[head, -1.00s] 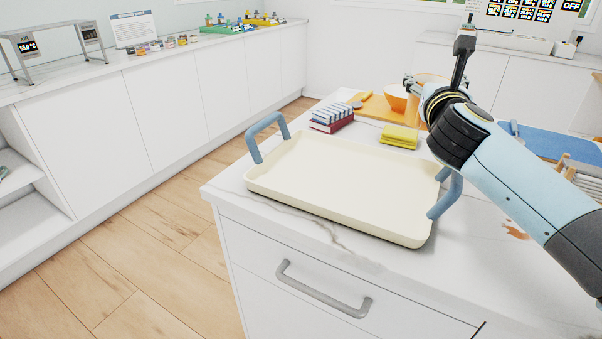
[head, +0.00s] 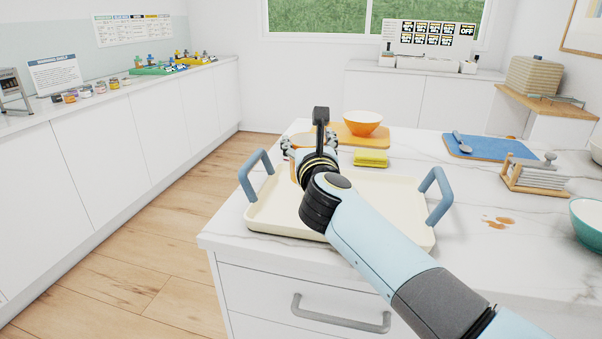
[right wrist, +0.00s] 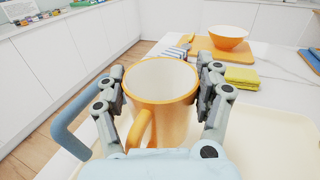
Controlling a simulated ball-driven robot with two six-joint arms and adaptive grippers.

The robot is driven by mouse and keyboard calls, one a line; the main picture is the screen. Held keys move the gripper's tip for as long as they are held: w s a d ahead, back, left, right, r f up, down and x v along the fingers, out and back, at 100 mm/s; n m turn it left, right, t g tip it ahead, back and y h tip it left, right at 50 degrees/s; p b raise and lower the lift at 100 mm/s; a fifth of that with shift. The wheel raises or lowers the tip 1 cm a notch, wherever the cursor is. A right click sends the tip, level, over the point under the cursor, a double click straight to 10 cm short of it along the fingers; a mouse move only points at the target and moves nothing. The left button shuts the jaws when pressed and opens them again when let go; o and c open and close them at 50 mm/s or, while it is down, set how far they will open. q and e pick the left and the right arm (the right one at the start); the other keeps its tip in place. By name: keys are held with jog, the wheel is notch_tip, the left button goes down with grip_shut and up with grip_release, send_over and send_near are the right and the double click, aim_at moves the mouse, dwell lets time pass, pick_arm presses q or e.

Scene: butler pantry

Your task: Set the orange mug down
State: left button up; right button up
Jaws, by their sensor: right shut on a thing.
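The orange mug (right wrist: 162,100) has a white inside and is upright in the right wrist view, its handle toward the camera. My right gripper (right wrist: 162,88) is shut on it, one finger on each side. The mug is over the left part of the cream tray (right wrist: 265,150); I cannot tell whether it touches the tray. In the head view my right gripper (head: 309,145) and arm hide most of the mug. The tray (head: 390,210) has two blue-grey handles and lies on the marble counter. My left gripper is not in view.
A blue mat (head: 490,148), a rack (head: 535,178), a brown spill (head: 497,222) and a teal bowl (head: 588,222) are to the right. The tray's right part is bare.

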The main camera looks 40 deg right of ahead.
jog(key=shift+w+a+f, duration=0.35)
jog(key=shift+a+f, duration=0.2)
jog(key=shift+a, duration=0.1)
notch_tip(320, 180, down, 4)
jog(key=shift+b, duration=1.05)
jog(key=shift+f, duration=0.1)
jog(key=o, duration=1.7)
